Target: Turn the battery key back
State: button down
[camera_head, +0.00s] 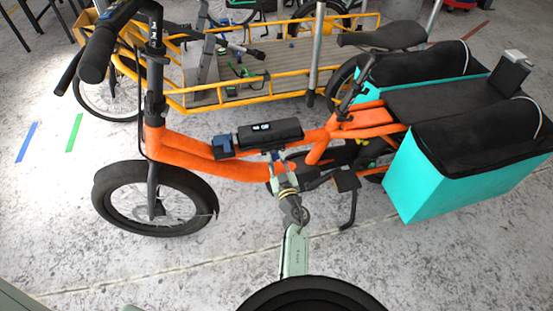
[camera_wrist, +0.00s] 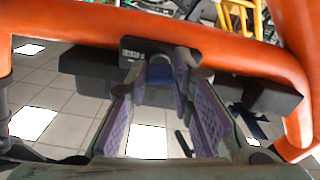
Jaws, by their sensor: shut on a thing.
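The orange cargo bike (camera_head: 215,158) stands side-on in the head view. Its black battery (camera_head: 270,133) sits on the sloping orange tube, and the battery also shows in the wrist view (camera_wrist: 90,70). My gripper (camera_head: 274,158) reaches up from below to the near side of the battery, below its label. In the wrist view my gripper (camera_wrist: 168,68) has its purple-padded fingers converging on a small blue piece, which looks like the battery key (camera_wrist: 160,74), at the battery. The key's shaft and lock are hidden, and its turn angle cannot be told.
Orange frame tubes (camera_wrist: 295,85) run close around the battery in the wrist view. A pedal (camera_head: 346,181) and kickstand are just right of my gripper. Turquoise bags (camera_head: 425,185) hang at the rear. A yellow cargo bike (camera_head: 225,100) stands behind. The floor at front left is clear.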

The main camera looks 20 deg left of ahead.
jog(key=shift+f+n+b, duration=0.1)
jog(key=shift+n+b, duration=0.2)
jog(key=shift+n, duration=7.5)
jog(key=c, duration=1.4)
grip_release()
